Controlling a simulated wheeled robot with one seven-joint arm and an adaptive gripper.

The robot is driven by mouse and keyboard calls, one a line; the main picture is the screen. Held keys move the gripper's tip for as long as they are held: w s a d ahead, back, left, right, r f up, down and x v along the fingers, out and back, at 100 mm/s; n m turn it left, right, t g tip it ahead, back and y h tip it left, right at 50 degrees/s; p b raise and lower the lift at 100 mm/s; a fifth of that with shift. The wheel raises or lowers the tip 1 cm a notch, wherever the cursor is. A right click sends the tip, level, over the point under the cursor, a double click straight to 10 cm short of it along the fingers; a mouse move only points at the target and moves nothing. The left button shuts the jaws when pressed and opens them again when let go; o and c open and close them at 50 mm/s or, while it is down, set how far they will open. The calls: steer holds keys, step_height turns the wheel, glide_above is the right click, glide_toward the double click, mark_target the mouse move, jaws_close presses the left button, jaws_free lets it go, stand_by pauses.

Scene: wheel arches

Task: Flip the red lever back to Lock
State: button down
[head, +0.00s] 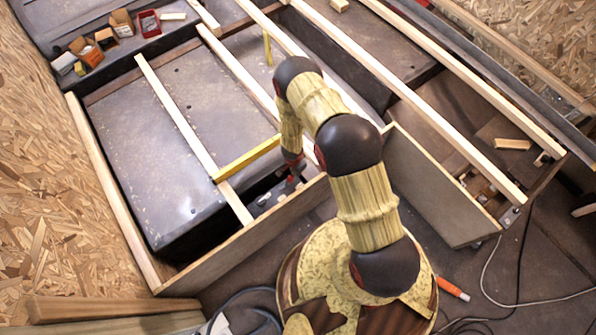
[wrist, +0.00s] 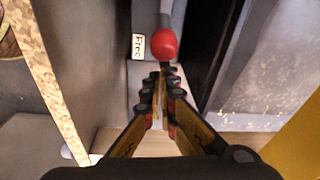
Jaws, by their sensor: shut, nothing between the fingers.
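The red lever knob (wrist: 165,44) shows at the top middle of the wrist view, with its pale grey shaft (wrist: 166,12) running up to the frame edge. A label reading "Free" (wrist: 138,46) is just left of the knob. My gripper (wrist: 166,70) is shut and empty, its fingertips just below the knob in the picture. I cannot tell whether they touch it. In the head view my gripper (head: 294,172) reaches down into the frame opening near the wooden side wall, and the lever cannot be made out clearly there. No "Lock" label is readable.
A yellow bar (head: 246,158) lies close left of my gripper, beside pale slats (head: 180,115). A wooden side wall (head: 250,232) and an upright panel (head: 435,185) bound the opening. Small boxes (head: 88,50) stand at the back left. Cables (head: 520,265) lie on the floor at right.

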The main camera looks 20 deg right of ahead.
mark_target(289, 178)
steer(key=shift+s+a+r+h+p, duration=0.1)
steer(key=shift+a+r+h+p, duration=0.2)
steer(key=shift+a+h, duration=0.1)
steer(key=shift+s+a+r+t+h+p, duration=0.2)
steer(key=shift+a+r+t+h+p, duration=0.1)
steer(key=shift+a+h+p, duration=0.25)
steer(key=a+h, duration=0.1)
steer(key=h, duration=0.1)
steer(key=a+r+t+h, duration=0.1)
steer(key=shift+s+a, duration=0.35)
steer(key=shift+s, duration=0.05)
steer(key=shift+s+a+r, duration=0.1)
steer(key=shift+s+a, duration=0.1)
steer(key=shift+a, duration=0.3)
steer(key=shift+s+a, duration=0.15)
steer(key=shift+a, duration=0.35)
steer(key=shift+s+a+f, duration=0.1)
steer(key=shift+s+a, duration=0.15)
steer(key=shift+a, duration=0.35)
steer(key=shift+s+a+f, duration=0.1)
steer(key=shift+s+a, duration=0.1)
steer(key=shift+a, duration=0.4)
steer(key=p+v, duration=0.4)
steer(key=v, duration=0.5)
steer(key=shift+w+a, duration=0.2)
steer(key=shift+a, duration=0.3)
